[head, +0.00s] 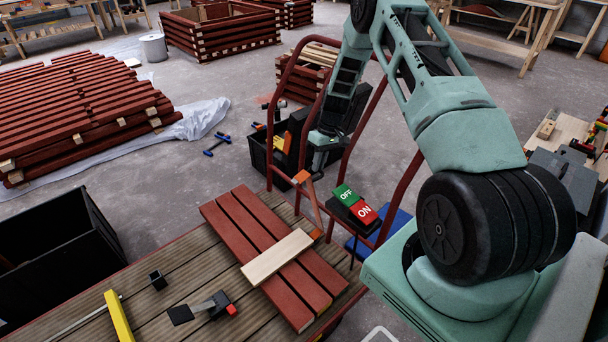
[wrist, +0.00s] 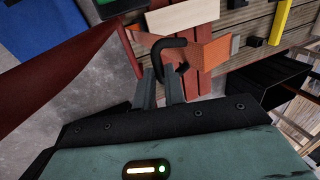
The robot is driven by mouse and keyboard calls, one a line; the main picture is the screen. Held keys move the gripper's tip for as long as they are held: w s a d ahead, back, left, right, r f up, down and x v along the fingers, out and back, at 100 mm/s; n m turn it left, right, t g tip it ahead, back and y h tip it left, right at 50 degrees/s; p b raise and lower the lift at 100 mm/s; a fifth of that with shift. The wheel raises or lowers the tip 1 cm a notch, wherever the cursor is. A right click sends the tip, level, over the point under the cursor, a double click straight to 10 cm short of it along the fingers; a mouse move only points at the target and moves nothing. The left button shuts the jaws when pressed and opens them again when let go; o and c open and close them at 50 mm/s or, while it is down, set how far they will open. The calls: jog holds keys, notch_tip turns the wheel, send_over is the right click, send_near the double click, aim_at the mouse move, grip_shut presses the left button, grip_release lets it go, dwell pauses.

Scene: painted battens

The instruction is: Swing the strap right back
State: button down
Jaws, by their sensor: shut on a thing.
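The orange strap (head: 310,204) stands at the far right end of the slatted cart deck, beside the red tube rail. It slants up from the deck edge towards my gripper (head: 309,167). In the wrist view the strap (wrist: 207,55) shows as an orange band with a black curved handle (wrist: 172,46) at its near side. My gripper (wrist: 163,82) is shut on this handle, which rises between the two grey fingers. The fingers hide the lower part of the handle, and its exact join to the strap is hard to tell.
Red battens (head: 265,240) lie on the deck (head: 150,268) with a pale board (head: 277,256) across them. A red tube rail (head: 400,195) rises close to my arm. A green OFF and red ON switch box (head: 354,204) is beside it. A black crate (head: 55,250) stands left.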

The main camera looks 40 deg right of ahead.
jog(key=d+f+b, duration=0.1)
jog(key=d, duration=0.5)
jog(key=shift+w+d+f, duration=0.15)
jog(key=shift+w+d, duration=0.05)
jog(key=c, duration=1.5)
grip_release()
jog(key=v, duration=1.7)
jog(key=shift+r+p, duration=0.25)
jog(key=shift+p, duration=0.2)
jog(key=shift+a, duration=0.1)
